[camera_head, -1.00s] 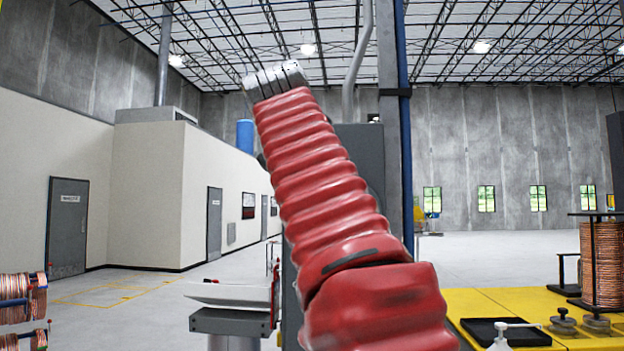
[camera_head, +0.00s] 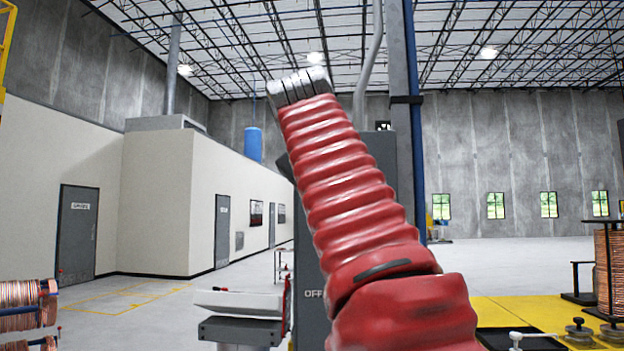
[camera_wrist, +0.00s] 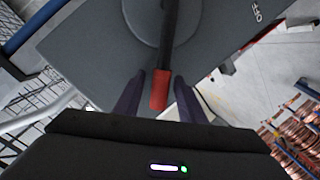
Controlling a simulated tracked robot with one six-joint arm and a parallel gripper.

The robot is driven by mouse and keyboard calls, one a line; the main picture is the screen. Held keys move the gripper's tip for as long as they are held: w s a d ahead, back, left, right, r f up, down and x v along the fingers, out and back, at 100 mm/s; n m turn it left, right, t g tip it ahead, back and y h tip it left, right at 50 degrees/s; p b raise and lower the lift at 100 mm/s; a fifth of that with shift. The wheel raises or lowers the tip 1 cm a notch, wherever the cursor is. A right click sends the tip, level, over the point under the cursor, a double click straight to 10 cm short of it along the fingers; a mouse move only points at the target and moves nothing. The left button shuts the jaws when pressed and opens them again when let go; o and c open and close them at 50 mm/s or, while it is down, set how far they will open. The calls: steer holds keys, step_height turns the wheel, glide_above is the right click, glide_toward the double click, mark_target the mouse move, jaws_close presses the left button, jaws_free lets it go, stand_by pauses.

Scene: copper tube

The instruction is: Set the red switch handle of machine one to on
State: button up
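The switch handle (camera_wrist: 160,90) is a dark lever with a red grip, in the wrist view. It runs from a round dark grey hub (camera_wrist: 147,18) down toward my gripper. My gripper (camera_wrist: 160,98) is open, with one dark finger on each side of the red grip. I cannot tell whether either finger touches it. An OFF label (camera_wrist: 257,12) is on the grey machine face (camera_wrist: 90,45), right of the hub. In the head view, the grey machine (camera_head: 308,270) with its OFF lettering is partly hidden behind my red arm, as are the handle and gripper.
A grey stand with a pale tray (camera_head: 240,304) is left of the machine. A yellow table (camera_head: 530,310) with a copper spool (camera_head: 610,265) is at the right. Copper coils (camera_head: 25,315) are at lower left. Open floor lies behind.

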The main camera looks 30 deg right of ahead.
steer(key=shift+r, duration=0.1)
steer(key=shift+a, duration=0.1)
steer(key=v, duration=1.3)
steer(key=shift+s+a+r, duration=0.1)
steer(key=shift+s+a, duration=0.1)
steer(key=shift+s, duration=0.1)
